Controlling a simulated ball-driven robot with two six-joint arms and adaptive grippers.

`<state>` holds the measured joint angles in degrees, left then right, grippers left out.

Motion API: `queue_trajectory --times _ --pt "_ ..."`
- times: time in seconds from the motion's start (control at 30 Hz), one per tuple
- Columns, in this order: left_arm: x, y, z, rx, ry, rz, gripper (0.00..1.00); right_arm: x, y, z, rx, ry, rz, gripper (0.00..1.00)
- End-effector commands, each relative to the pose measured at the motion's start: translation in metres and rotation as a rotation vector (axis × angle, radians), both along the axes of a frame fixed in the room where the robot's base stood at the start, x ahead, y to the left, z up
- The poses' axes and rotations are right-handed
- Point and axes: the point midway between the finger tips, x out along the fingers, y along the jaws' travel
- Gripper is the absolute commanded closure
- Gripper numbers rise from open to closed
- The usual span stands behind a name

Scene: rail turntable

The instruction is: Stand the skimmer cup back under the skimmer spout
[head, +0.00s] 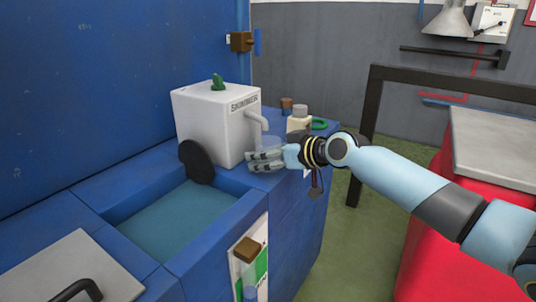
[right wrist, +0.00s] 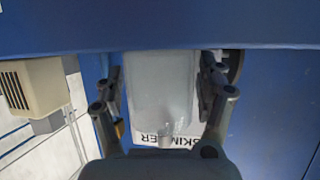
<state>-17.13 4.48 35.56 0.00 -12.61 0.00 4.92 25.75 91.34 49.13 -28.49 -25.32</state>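The skimmer (head: 208,125) is a white box lettered SKIMMER, with a green knob on top and a pale bent spout (head: 255,118) on its right face. Its lettered face (right wrist: 160,95) also shows in the right wrist view, upside down, behind my fingers. My right gripper (head: 263,161) is just below the spout, near the blue ledge. In the right wrist view its two fingers (right wrist: 161,75) stand wide apart. My left gripper is out of view.
A blue-walled water basin (head: 185,218) lies in front of the skimmer, with a dark disc (head: 196,161) at its back edge. Small containers (head: 299,119) and a green ring (head: 319,124) sit behind my gripper. A red cabinet with a grey top (head: 495,145) stands right.

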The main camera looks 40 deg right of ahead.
Motion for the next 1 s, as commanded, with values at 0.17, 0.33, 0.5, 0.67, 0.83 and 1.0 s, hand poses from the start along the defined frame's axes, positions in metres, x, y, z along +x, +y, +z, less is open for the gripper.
queue_trajectory --times 0.17,0.33,0.5,0.67,0.83,1.0 --pt "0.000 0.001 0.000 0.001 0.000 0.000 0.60 0.000 0.000 0.000 0.000 0.000 0.000 0.16" --pt "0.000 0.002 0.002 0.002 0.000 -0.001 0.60 0.000 0.000 0.002 0.000 0.000 0.000 0.16" --pt "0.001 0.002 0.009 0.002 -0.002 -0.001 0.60 -0.015 -0.005 0.010 -0.006 0.001 0.000 0.16" --pt "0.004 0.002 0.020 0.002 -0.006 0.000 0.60 -0.048 -0.011 0.025 -0.007 0.003 0.003 0.16" --pt "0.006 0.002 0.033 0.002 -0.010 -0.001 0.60 -0.081 -0.018 0.040 -0.006 0.003 0.003 0.16" --pt "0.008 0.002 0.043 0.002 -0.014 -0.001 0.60 -0.102 -0.023 0.048 -0.002 0.002 0.001 0.16"
